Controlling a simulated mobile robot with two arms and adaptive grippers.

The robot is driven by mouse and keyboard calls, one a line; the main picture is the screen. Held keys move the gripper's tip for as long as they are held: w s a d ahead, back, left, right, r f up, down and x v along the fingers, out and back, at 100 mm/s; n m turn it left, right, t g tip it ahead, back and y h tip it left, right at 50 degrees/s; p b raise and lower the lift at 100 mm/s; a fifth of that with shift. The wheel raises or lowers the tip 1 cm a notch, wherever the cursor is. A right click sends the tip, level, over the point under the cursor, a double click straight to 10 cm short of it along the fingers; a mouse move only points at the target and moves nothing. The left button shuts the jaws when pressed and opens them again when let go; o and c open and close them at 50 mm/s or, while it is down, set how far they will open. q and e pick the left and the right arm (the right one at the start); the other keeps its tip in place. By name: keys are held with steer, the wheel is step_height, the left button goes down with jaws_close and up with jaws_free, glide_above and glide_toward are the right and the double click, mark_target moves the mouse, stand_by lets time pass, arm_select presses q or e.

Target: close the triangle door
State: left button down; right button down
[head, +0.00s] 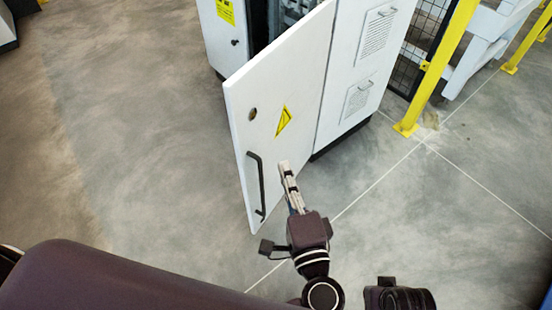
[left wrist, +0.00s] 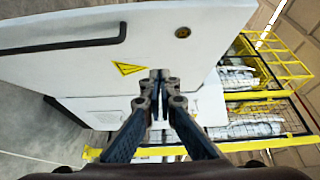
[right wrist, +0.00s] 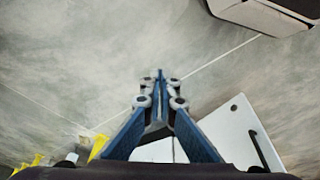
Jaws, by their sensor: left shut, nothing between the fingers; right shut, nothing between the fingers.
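The triangle door (head: 300,80) is a white cabinet door with a yellow warning triangle (head: 284,121), a round lock and a black bar handle (head: 257,185). It stands open, swung out from the white cabinet (head: 365,60), with a dark gap behind it. My left gripper (head: 284,168) is shut and empty, in front of the door's lower right part; contact cannot be told.
Yellow posts (head: 437,65) and a black mesh fence (head: 425,40) stand right of the cabinet. A second cabinet panel with a yellow label (head: 226,11) is at the left of the opening. The grey floor (head: 150,130) left of the door is clear.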

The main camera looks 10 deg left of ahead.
arm_select(q)
glide_toward(259, 124)
steer(key=w+d, duration=0.1)
steer(key=w, duration=0.3)
steer(key=a, duration=0.1)
steer(key=w+a, duration=0.1)
steer(key=shift+a+r, duration=0.15)
steer(key=shift+a, duration=0.25)
steer(key=shift+w+a, duration=0.15)
steer(key=shift+a, duration=0.15)
steer(key=shift+a, duration=0.15)
